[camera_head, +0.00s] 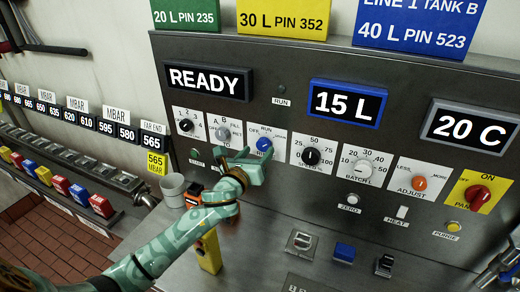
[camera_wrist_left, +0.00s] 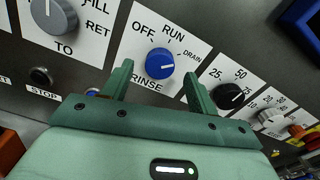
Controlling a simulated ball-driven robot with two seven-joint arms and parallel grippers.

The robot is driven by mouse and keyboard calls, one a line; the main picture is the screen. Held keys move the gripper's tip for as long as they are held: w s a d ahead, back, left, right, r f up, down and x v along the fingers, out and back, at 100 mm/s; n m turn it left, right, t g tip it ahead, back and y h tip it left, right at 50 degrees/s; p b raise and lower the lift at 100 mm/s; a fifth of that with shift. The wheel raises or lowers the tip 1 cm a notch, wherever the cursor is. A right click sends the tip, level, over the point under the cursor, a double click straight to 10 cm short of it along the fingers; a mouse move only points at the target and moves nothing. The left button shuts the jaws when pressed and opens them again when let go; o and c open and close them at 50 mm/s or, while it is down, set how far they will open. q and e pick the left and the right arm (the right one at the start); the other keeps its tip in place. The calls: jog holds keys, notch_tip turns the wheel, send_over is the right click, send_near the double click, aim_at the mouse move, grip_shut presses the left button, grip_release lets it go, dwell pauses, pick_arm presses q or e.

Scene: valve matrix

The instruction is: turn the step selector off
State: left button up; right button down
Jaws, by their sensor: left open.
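The step selector is a blue knob (camera_head: 265,144) on a white plate in the head view. In the left wrist view the blue knob (camera_wrist_left: 159,63) sits on a plate marked OFF, RUN, DRAIN and RINSE. Its white mark points right, near the DRAIN side. My left gripper (camera_head: 246,163) is in front of the panel just below the knob. In the wrist view its green fingers (camera_wrist_left: 158,88) are open and empty, one on each side of the knob plate's lower part. Whether they touch the panel cannot be told. My right gripper is not in view.
A grey knob (camera_head: 223,133) is left of the selector and a black knob (camera_head: 311,156) is right. A STOP button (camera_wrist_left: 41,76) is left of my left finger. A white cup (camera_head: 173,190) and yellow object (camera_head: 208,251) stand on the counter below.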

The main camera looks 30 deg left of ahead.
aim_at(264, 144)
pick_arm(q)
jog(key=shift+w+a, duration=0.1)
jog(key=shift+w, duration=1.2)
jog(key=c, duration=1)
